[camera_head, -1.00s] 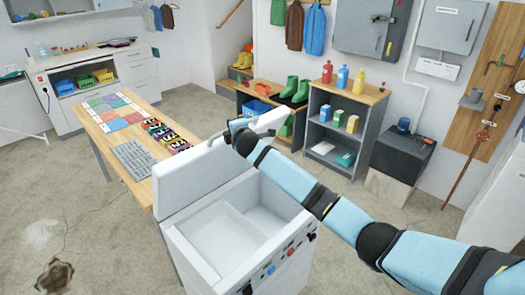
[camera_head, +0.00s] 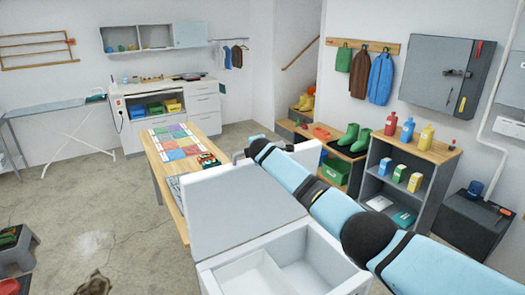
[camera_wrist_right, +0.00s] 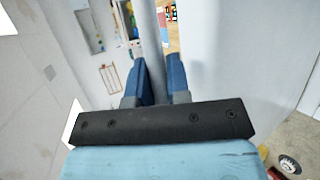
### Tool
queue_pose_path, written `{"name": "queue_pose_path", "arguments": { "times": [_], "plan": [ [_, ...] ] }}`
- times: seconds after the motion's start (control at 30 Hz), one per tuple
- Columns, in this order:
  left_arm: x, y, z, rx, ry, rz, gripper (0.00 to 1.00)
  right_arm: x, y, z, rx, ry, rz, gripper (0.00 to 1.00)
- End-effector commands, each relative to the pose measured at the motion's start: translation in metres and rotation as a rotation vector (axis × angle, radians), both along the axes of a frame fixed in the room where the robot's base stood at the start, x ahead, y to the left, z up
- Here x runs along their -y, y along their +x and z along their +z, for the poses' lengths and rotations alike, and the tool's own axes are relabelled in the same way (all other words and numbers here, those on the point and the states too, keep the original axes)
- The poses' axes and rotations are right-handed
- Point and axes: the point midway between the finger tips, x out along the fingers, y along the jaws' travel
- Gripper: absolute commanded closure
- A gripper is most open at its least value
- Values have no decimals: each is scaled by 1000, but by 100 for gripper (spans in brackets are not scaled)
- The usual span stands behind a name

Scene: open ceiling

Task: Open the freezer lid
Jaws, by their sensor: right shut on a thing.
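The white freezer stands in the lower middle of the head view, with an open bin (camera_head: 315,262) divided into a shallow and a deeper part. Its lid (camera_head: 245,205) is raised, with its inner face towards me. My right arm reaches over the bin to the lid's top edge; the gripper there is largely hidden. In the wrist view, my right gripper's blue fingers (camera_wrist_right: 158,72) are shut on a grey bar handle (camera_wrist_right: 150,25) beside the lid's white panel (camera_wrist_right: 235,60). My left gripper is not in view.
A wooden table (camera_head: 168,185) with a coloured chart stands just behind and left of the lid. A grey shelf (camera_head: 425,200) with bottles and cartons is to the right.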

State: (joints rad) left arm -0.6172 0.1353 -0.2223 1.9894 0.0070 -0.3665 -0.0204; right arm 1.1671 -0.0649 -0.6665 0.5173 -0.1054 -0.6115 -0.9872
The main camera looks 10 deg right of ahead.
Motion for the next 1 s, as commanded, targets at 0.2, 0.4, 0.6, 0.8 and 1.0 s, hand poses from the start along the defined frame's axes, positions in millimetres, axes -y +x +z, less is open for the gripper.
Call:
{"name": "queue_pose_path", "arguments": {
  "times": [0.2, 0.4, 0.6, 0.8, 1.0],
  "plan": [
    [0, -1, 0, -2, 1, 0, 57, -3, 3, 4, -3, -9, 2, 100],
    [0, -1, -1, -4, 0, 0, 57, -3, 4, 7, 1, -9, 3, 100],
    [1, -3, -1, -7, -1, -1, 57, -4, 4, 9, 4, -7, 5, 69],
    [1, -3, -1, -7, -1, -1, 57, -3, 3, 6, -1, -6, 3, 59],
    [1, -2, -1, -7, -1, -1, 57, -3, 3, 3, -5, -6, 2, 59]
  ]
}}
